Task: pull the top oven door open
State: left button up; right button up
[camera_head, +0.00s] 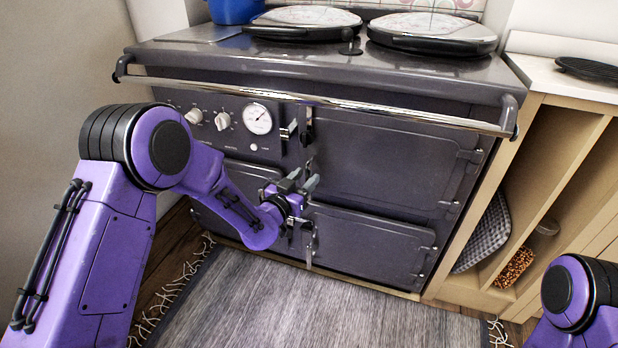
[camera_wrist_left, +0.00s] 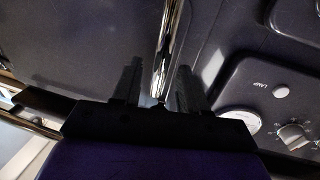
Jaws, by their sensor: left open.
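The top oven door (camera_head: 385,160) is a dark grey panel on the upper right of the range, hinged at its right side. It looks shut. Its upright latch handle (camera_head: 305,128) is at its left edge. My left gripper (camera_head: 303,182) is open, in front of the range near the door's lower left corner and below the latch. In the left wrist view my two fingers (camera_wrist_left: 157,85) stand apart, with a chrome bar (camera_wrist_left: 166,45) showing between and beyond them. I cannot tell whether they touch it. My right gripper is out of view.
A chrome rail (camera_head: 330,101) runs across the range above the doors. A lower oven door (camera_head: 368,242) sits beneath, and knobs with a dial (camera_head: 257,118) are at left. A fringed rug (camera_head: 300,305) covers the floor in front. Open wooden shelves (camera_head: 545,180) stand at right.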

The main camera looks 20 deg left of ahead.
pick_arm(q)
jog(key=shift+x, duration=1.45)
grip_shut()
jog(key=shift+s, duration=0.1)
